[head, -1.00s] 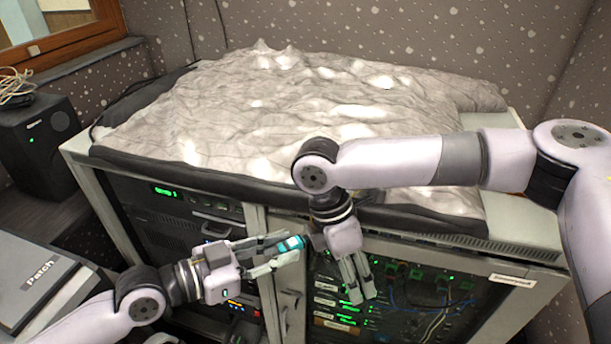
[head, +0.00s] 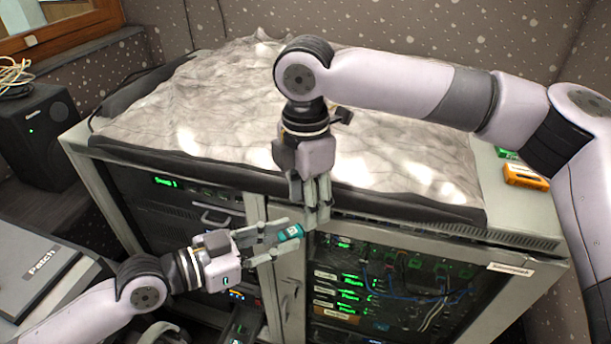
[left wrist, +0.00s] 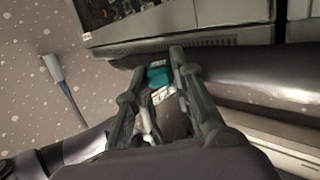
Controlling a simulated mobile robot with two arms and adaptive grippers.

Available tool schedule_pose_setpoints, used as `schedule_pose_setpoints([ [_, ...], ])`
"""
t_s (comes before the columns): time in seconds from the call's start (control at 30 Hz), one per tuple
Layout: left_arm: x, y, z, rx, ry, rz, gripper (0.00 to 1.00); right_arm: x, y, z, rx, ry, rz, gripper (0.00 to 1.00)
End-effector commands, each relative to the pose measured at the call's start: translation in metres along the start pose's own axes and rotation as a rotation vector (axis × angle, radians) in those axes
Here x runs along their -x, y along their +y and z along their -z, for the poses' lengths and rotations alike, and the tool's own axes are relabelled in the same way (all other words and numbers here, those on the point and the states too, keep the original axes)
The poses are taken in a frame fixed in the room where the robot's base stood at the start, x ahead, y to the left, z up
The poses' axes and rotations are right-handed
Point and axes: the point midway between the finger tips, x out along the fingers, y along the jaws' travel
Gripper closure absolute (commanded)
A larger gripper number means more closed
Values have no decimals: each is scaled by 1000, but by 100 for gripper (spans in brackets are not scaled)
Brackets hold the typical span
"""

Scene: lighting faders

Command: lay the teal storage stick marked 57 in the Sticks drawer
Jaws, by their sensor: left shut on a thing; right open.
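The teal storage stick (head: 290,233) is held between the fingers of my left gripper (head: 281,238), in front of the cabinet. It shows a small pale mark, too small to read. In the left wrist view, the teal stick (left wrist: 160,76) with a white label lies between the fingers. My right gripper (head: 317,217) points down, open and empty, just above and right of the stick's end. I cannot tell whether they touch. No drawer with a readable Sticks label shows.
The cabinet has a rack with green lights and cables (head: 400,285) at right. A crumpled grey cover (head: 390,150) lies on top. An orange case (head: 525,176) is on the top's right side. A grey case marked Patch (head: 40,270) is at left. A black speaker (head: 40,135) stands behind it.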

Motion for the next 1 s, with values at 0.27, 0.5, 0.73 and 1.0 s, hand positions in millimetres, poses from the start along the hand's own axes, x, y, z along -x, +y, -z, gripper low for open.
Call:
schedule_pose_setpoints([
  [0.27,0,0,0,0,0,0,100,-40,0,0,-1,-1,1,53],
  [0.5,0,0,0,0,0,0,100,-50,0,0,-1,-1,-1,53],
  [0.73,0,0,0,0,0,0,100,-50,0,0,-2,-1,-1,55],
  [1.0,0,0,0,0,0,0,100,-50,0,0,-2,-1,-1,73],
])
